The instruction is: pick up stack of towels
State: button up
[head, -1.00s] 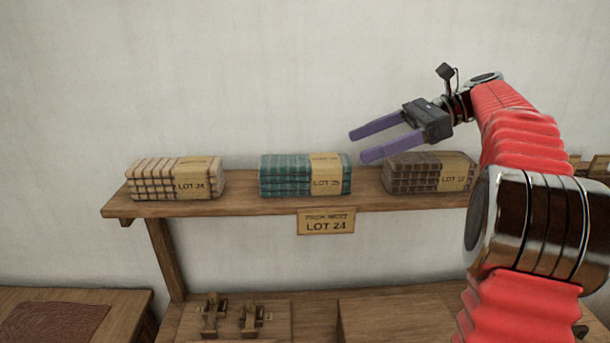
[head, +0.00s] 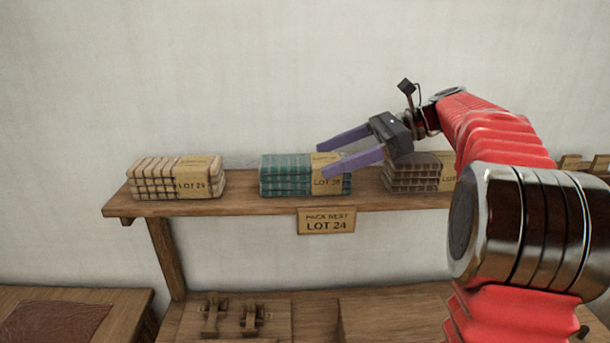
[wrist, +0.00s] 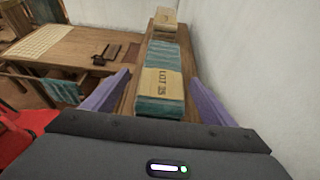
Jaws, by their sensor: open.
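Three stacks of folded towels sit on a wooden shelf (head: 240,205). The cream checked stack (head: 150,180) at the left has a LOT 24 band. The teal stack (head: 284,176) in the middle has a band that seems to read LOT 25. The brown stack (head: 412,172) at the right is partly hidden by my arm. My gripper (head: 322,159) is open and empty, its purple fingers pointing left and overlapping the teal stack's right end in the head view. In the wrist view the teal stack (wrist: 160,106) shows between the fingers, with the cream stack (wrist: 165,17) beyond.
A sign (head: 326,220) on the shelf's front edge reads PACK NEXT LOT 24. The white wall (head: 240,70) stands behind the shelf. A lower bench (head: 280,320) holds small wooden pieces. Bare shelf lies between the cream and teal stacks.

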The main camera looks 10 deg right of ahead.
aim_at(314, 159)
jog(key=shift+x, duration=2.35)
jog(key=shift+w+d+f, duration=0.1)
jog(key=shift+w+d, duration=0.05)
jog(key=shift+w, duration=0.05)
jog(key=shift+c, duration=0.4)
jog(key=c, duration=1.2)
jog(key=shift+o, duration=0.2)
notch_tip(314, 159, up, 10)
jog(key=shift+r, duration=0.1)
